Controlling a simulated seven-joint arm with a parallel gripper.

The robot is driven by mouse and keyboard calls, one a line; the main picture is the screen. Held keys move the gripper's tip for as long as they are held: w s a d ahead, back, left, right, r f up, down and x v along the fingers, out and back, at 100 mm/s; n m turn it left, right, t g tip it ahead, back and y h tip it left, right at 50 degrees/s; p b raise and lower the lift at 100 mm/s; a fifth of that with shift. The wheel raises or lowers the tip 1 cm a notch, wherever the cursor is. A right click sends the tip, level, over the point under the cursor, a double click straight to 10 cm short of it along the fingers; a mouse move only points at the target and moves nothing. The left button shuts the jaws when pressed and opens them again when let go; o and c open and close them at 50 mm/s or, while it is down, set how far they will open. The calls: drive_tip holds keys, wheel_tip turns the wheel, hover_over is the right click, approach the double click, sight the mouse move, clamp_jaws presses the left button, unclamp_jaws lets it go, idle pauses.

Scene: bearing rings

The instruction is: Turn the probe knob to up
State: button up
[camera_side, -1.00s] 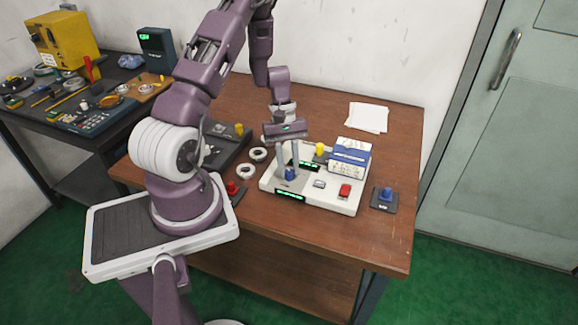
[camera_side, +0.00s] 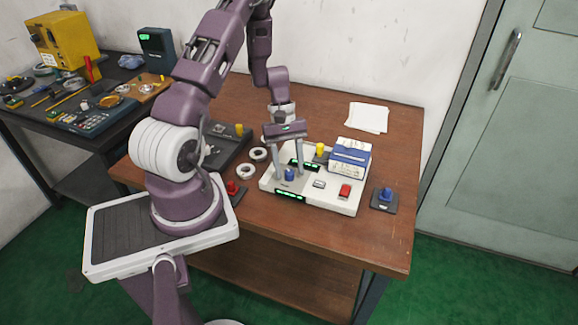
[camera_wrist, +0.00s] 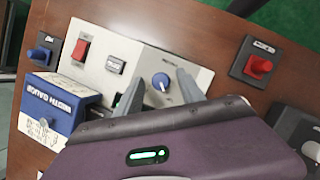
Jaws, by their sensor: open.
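A round blue knob (camera_side: 289,174) stands on the white instrument box (camera_side: 333,206), near its front left corner. In the wrist view the knob (camera_wrist: 160,82) carries a light pointer mark, and a small label, too blurred to read surely, is printed beside it on the box (camera_wrist: 125,62). My gripper (camera_side: 289,177) is open and points down over this corner. In the wrist view its two fingers (camera_wrist: 159,77) lie on either side of the knob, with gaps visible. I cannot tell whether the fingertips are down at the knob's height.
The box also carries a red rocker switch (camera_side: 345,190), a yellow knob (camera_side: 320,149) and a blue-and-white block (camera_side: 349,158). A blue knob on a dark base (camera_side: 386,195) stands right of it, a red one (camera_side: 233,187) left.

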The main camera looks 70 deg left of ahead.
drive_tip(key=v, duration=0.7)
drive_tip(key=shift+r, duration=0.1)
drive_tip(key=d+r+m+t+y, duration=0.25)
drive_tip(key=d+r+m, duration=0.55)
drive_tip(key=d+r, duration=0.95)
drive_tip(key=s+d+r+m+t+y, duration=0.1)
drive_tip(key=s+d+r+m, duration=0.2)
drive_tip(key=s, duration=0.3)
drive_tip(key=s+d+r+m+t+y, duration=0.1)
drive_tip(key=s+d+r+m+t, duration=0.1)
drive_tip(key=s, duration=0.4)
drive_tip(key=d+r+m, duration=0.1)
drive_tip(key=m, duration=0.1)
drive_tip(key=shift+s+r+m, duration=0.2)
drive_tip(key=shift+r+m, duration=0.15)
drive_tip(key=shift+m, duration=0.05)
